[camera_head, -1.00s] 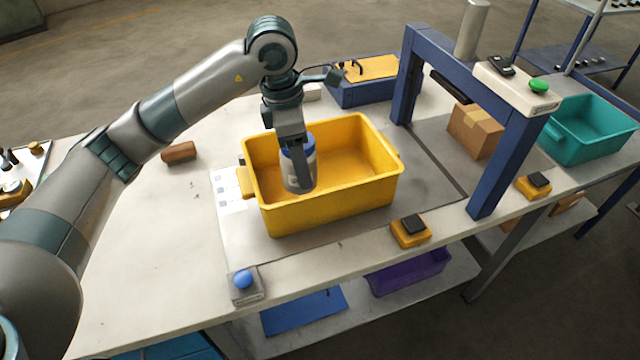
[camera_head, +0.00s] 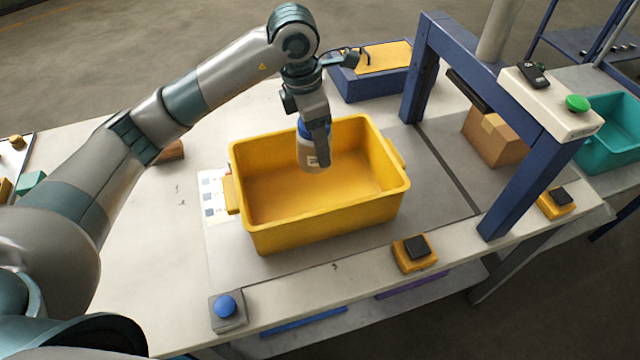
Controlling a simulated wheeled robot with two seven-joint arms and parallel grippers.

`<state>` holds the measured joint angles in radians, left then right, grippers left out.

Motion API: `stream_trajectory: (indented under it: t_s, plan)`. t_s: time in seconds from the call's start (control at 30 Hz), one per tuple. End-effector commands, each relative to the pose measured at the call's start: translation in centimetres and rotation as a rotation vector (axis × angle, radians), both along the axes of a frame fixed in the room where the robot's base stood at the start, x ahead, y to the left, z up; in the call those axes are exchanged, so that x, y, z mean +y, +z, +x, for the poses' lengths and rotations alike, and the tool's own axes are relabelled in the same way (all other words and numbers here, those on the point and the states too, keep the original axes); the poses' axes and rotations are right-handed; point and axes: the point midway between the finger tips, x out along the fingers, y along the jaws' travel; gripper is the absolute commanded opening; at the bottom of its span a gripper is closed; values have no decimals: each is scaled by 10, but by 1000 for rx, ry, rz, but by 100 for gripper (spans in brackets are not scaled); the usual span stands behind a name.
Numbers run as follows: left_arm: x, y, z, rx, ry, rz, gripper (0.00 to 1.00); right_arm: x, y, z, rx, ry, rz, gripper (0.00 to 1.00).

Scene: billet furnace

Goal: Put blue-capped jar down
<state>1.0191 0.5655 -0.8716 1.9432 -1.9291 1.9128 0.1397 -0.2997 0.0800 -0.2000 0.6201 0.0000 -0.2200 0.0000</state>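The blue-capped jar (camera_head: 311,158) has a pale body with a small dark label mark and a blue cap. It is upright inside the outline of the yellow bin (camera_head: 330,215), near the bin's back wall. My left gripper (camera_head: 318,148) points down from above and is shut on the jar at its cap and upper side. I cannot tell whether the jar's base touches the bin floor. The rest of the bin looks empty. My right gripper is not in view.
A blue frame (camera_head: 512,185) with a white control box (camera_head: 550,103) stands right of the bin, with a cardboard box (camera_head: 494,138) behind it. A blue button (camera_head: 225,307) and a yellow-black switch (camera_head: 414,253) sit along the front edge. A teal bin (camera_head: 612,135) is far right.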

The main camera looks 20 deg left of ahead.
Motion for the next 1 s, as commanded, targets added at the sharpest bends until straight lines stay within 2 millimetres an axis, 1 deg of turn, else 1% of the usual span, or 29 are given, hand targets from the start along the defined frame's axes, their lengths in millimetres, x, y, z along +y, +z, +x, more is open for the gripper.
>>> stream_trajectory:
  t_s: [0.03, 0.1, 0.23, 0.33, 0.67, 0.77, 0.87, 1.0]
  plan:
    - [0, -7, 0, 2, 1, 0, 29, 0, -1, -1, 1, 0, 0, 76]
    - [0, -15, -1, 1, 0, 1, 29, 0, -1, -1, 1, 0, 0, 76]
    - [0, -25, -1, -2, -1, 1, 29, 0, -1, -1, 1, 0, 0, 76]
    - [0, -28, -1, -2, -1, 1, 29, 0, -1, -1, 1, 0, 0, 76]
    - [1, -29, -1, -2, -1, 1, 29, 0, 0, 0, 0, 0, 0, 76]
    - [1, -34, -1, 1, 0, 1, 29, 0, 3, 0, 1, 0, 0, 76]
    - [1, -45, -2, 3, 0, 1, 29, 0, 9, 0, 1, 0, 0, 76]
    - [1, -66, -2, 2, 0, 2, 29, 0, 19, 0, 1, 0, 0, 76]
